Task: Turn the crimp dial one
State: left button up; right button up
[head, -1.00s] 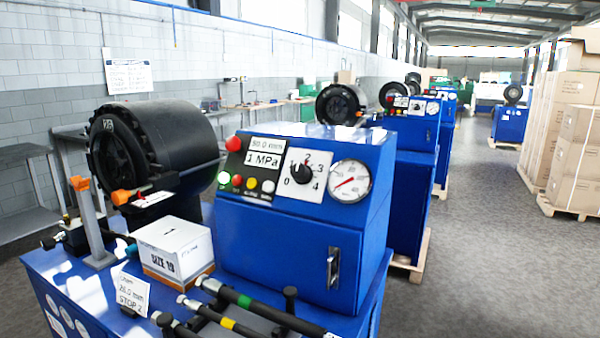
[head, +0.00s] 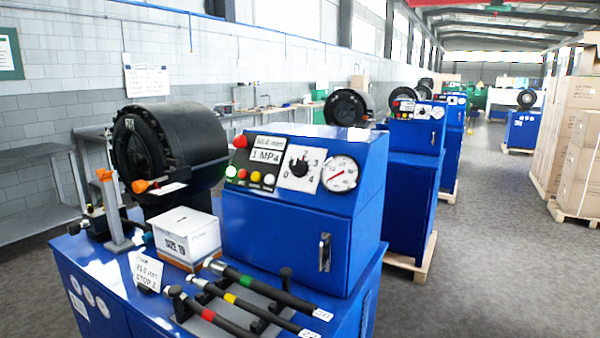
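The crimp dial (head: 299,168) is a black knob on a white plate marked 0 to 4, on the sloped face of the blue control box (head: 270,230). Its pointer looks turned toward the upper part of the scale; the exact mark is too small to tell. Left of it a display (head: 266,149) reads about 50.0 mm and 1 MPa. A round pressure gauge (head: 340,174) sits to its right. A card (head: 146,272) on the bench reads about 25.0 mm, STOP 2. Neither of my grippers is in view.
A black crimper head (head: 185,145) stands left of the box, with a white SIZE 19 box (head: 187,236) in front. Several hoses (head: 265,291) lie along the bench front. Similar blue machines (head: 413,180) stand behind. The grey floor (head: 490,260) at right is clear up to stacked cartons (head: 575,135).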

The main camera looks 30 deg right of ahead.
aim_at(299, 168)
jog(key=k+z, duration=0.1)
jog(key=z, duration=0.3)
jog(key=k+z, duration=0.1)
jog(key=z, duration=0.3)
